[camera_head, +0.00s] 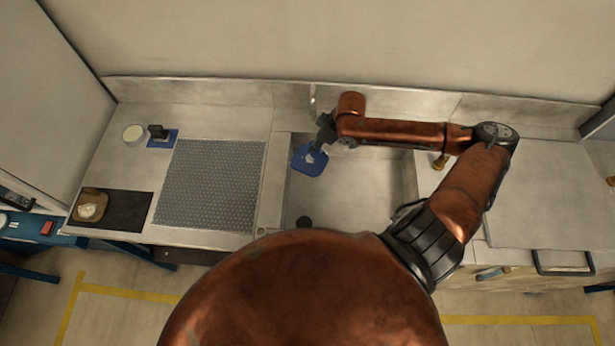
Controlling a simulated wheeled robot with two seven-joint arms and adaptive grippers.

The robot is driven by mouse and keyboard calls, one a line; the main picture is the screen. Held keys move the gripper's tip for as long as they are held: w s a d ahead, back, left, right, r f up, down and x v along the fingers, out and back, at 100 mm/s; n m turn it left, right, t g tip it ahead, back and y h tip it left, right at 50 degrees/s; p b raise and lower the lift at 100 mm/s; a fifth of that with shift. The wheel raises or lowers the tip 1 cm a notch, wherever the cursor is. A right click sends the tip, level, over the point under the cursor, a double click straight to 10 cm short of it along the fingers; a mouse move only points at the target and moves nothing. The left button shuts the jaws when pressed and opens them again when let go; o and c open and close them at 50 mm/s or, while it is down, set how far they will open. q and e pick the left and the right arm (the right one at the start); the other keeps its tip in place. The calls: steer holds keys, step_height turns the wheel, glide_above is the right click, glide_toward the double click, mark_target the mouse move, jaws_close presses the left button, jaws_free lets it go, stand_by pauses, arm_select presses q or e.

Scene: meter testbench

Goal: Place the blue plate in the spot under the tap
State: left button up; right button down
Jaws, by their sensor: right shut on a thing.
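The blue plate (308,163) shows at the upper left part of the sink basin (355,205). My right gripper (317,146) is shut on the blue plate at its upper right edge. The tap (313,98) appears as a thin upright piece at the back edge of the sink, just above my gripper in the picture; most of it is hidden by my arm. I cannot tell whether the plate touches the basin floor. My left gripper is not in view.
A perforated metal mat (210,186) lies left of the sink. The counter right of the sink is bare.

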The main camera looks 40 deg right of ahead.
step_height(320, 180, down, 17)
steer(key=shift+f+b, duration=0.1)
steer(key=shift+b, duration=0.75)
steer(key=shift+a, duration=0.1)
steer(key=c, duration=2.4)
jaws_free()
steer(key=shift+s+f, duration=0.1)
steer(key=shift+f, duration=0.05)
steer(key=o, duration=0.5)
steer(key=shift+c, duration=0.2)
steer(key=p+v, duration=0.1)
steer(key=v, duration=1.1)
steer(key=shift+p, duration=0.3)
